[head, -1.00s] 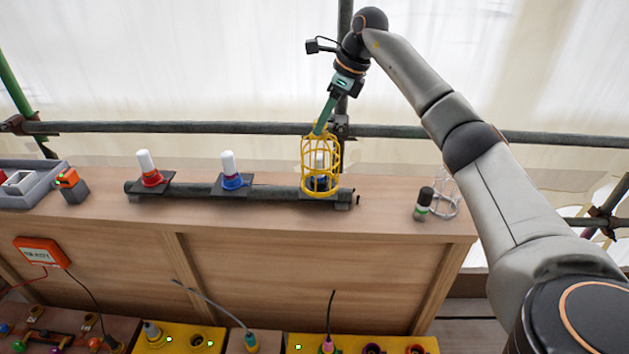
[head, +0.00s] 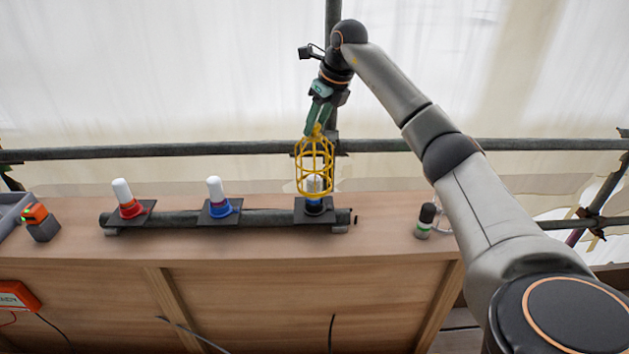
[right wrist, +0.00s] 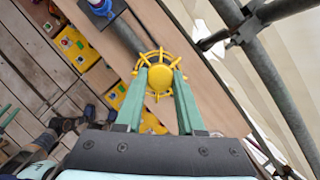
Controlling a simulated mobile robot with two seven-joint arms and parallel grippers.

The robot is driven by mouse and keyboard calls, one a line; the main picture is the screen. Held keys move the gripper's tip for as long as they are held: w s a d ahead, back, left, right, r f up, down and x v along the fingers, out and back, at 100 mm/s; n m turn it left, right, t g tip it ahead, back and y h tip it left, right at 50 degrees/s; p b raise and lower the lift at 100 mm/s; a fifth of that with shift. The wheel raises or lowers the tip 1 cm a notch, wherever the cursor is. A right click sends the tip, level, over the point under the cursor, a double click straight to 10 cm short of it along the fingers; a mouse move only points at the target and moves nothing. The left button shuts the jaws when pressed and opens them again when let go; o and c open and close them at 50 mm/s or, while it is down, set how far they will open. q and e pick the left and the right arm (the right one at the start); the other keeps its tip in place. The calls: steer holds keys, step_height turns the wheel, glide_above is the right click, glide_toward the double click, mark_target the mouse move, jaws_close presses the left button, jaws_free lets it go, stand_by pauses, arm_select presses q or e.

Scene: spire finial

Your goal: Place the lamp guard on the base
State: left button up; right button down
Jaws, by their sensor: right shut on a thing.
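The lamp guard (head: 314,168), a yellow wire cage, hangs upright from my right gripper (head: 318,127), which is shut on its top. The right wrist view shows the guard (right wrist: 158,60) between the green fingers (right wrist: 160,75). Below it, the rightmost base (head: 314,207) is dark with a white lamp top and sits on a black plate. In the head view the cage's lower part overlaps the white lamp top. I cannot tell whether the cage surrounds it or is in front or behind. My left gripper is not in view.
A lamp with a red collar (head: 130,208) and one with a blue collar (head: 219,206) stand left along the same dark pipe (head: 265,219). A dark cylinder with a green band (head: 425,218) stands right on the wooden bench (head: 380,238). A scaffold rail (head: 230,149) runs behind.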

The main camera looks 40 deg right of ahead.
mark_target(314, 157)
step_height(314, 157, down, 8)
steer(key=shift+r, duration=0.1)
stand_by(0.4)
steer(key=c, duration=0.5)
jaws_free()
